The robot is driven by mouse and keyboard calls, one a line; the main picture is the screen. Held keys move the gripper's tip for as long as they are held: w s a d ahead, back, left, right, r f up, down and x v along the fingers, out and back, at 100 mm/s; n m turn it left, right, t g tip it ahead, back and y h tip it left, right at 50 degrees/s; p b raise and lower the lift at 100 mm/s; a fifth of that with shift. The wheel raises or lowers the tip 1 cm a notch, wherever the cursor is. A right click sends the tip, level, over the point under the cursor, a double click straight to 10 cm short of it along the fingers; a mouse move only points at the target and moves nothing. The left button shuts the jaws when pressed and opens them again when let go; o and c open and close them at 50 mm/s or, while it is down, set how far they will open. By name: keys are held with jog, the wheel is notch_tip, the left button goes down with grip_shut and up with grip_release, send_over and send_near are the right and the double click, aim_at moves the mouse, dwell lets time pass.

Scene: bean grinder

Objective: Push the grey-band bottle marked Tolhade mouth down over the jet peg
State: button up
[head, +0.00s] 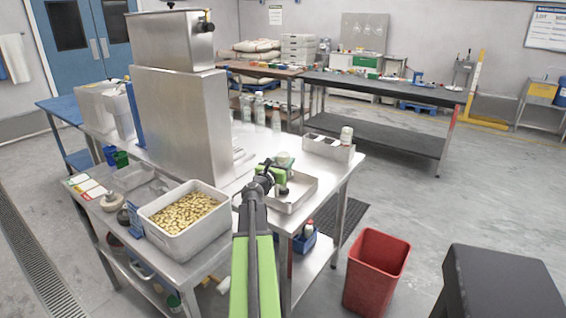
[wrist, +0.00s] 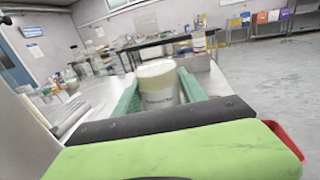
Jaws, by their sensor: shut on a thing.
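My gripper (wrist: 160,88) has its green fingers on both sides of a pale, whitish bottle (wrist: 157,76). Its broad round end faces up in the wrist view; no band or marking is readable, so I cannot tell whether it is the Tolhade one. In the head view my gripper (head: 280,168) is above a shallow metal tray (head: 303,192) at the table's right edge, its held bottle small and partly hidden. I cannot make out the jet peg; the arm and gripper cover part of the tray.
A grey box (head: 328,154) with a white-capped bottle (head: 346,135) stands behind the tray. A bin of beans (head: 183,213) is left of my arm. A tall steel grinder (head: 180,115) blocks the table's middle. A red bin (head: 375,272) stands on the floor at right.

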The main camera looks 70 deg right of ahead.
jog(key=o, duration=1.4)
jog(key=shift+o, duration=0.4)
jog(key=o, duration=0.5)
jog(key=shift+w+a, duration=0.15)
jog(key=shift+a, duration=1.65)
jog(key=shift+w+a, duration=0.1)
jog(key=shift+a, duration=1.65)
